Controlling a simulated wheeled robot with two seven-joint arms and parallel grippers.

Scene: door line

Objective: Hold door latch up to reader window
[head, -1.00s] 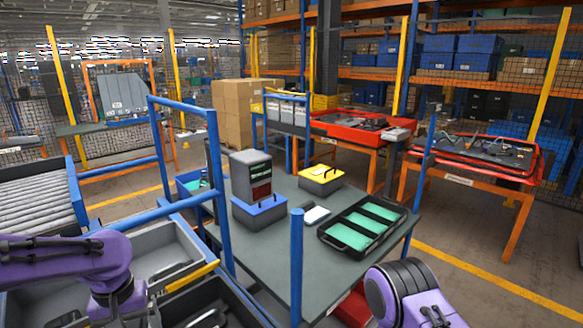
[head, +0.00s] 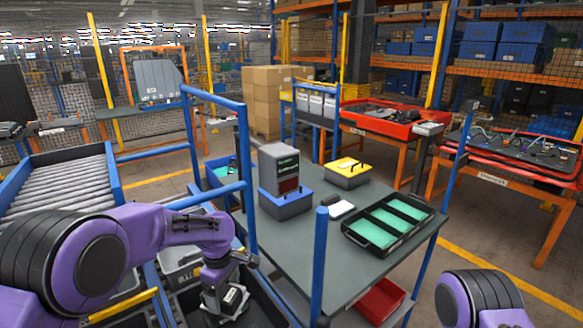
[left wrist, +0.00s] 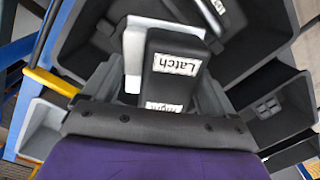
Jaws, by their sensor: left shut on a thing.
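Whether the latch is clear of the bin floor I cannot tell. The reader, a grey box with a dark window (head: 287,172), stands on a blue-topped grey base on the table, up and right of the gripper. My right gripper is out of view.
Blue posts and rails (head: 247,165) stand between the bins and the grey table (head: 300,245). The table also holds a yellow-topped box (head: 347,172), a small white block (head: 341,208) and a black tray with green inserts (head: 350,236). A roller conveyor (head: 62,187) is at left.

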